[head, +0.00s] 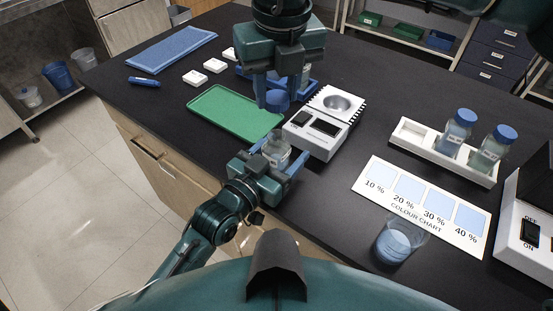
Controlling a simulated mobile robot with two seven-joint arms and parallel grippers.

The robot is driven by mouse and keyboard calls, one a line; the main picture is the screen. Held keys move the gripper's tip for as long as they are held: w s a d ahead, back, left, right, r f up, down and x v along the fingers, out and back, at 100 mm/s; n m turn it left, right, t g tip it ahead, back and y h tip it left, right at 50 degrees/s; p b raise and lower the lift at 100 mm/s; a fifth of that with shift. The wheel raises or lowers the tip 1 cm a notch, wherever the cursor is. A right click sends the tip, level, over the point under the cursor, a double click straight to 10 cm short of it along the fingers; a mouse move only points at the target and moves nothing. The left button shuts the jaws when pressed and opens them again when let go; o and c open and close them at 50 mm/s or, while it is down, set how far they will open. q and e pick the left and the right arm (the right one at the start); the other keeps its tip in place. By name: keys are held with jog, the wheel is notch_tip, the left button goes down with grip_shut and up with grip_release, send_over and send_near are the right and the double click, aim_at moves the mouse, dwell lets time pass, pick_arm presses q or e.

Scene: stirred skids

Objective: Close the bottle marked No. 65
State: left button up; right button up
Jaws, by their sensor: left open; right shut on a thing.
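An open clear glass bottle (276,152) stands near the front edge of the bench; I cannot read a number on it. My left gripper (279,160) is open, with its blue-tipped fingers on either side of this bottle. My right gripper (278,97) points down from above, shut on a blue screw cap (277,101). The cap is behind and above the bottle in the picture, apart from it. Two capped bottles, one with blue liquid (456,133) and one with paler liquid (490,150), stand in a white rack (430,149); their labels are too small to read.
Farther right are a colour chart (421,205), a beaker of blue liquid (395,243) and a switched device (528,233). A blue mat (172,49) lies at the back left.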

pick_arm(q)
grip_shut()
pick_arm(e)
send_over(276, 134)
jog(key=shift+s+d+f, duration=0.1)
jog(key=shift+s+f, duration=0.05)
jog(key=shift+f, duration=1.1)
jog(key=shift+s+f, duration=0.1)
jog(key=shift+f, duration=1.15)
